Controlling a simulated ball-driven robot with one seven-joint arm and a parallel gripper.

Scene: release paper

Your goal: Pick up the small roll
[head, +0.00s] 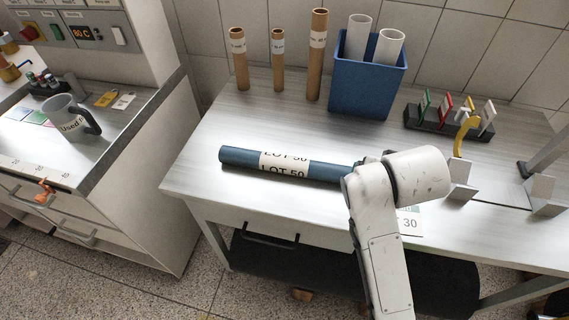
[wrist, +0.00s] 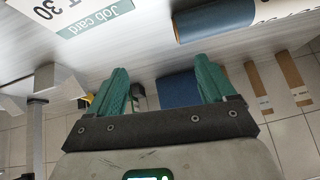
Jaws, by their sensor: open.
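Three brown cardboard rolls stand upright at the back left of the table in the head view: a short one (head: 239,62), a slim, short one (head: 278,65) and a tall one (head: 316,75). The slim middle one looks smallest. A thicker blue roll (head: 236,156) with a "LOT 50" label lies flat near the front; its end shows at the top of the wrist view (wrist: 215,18). My gripper (wrist: 163,80) is open, with green fingers and nothing between them. In the head view its fingers are hidden behind my wrist, right of the blue roll.
A blue bin (head: 365,88) holds two white rolls (head: 389,47) at the back. A dark rack (head: 440,122) with coloured cards and a yellow hooked object (head: 465,130) are at the right. A job card (head: 410,221) lies near the front edge.

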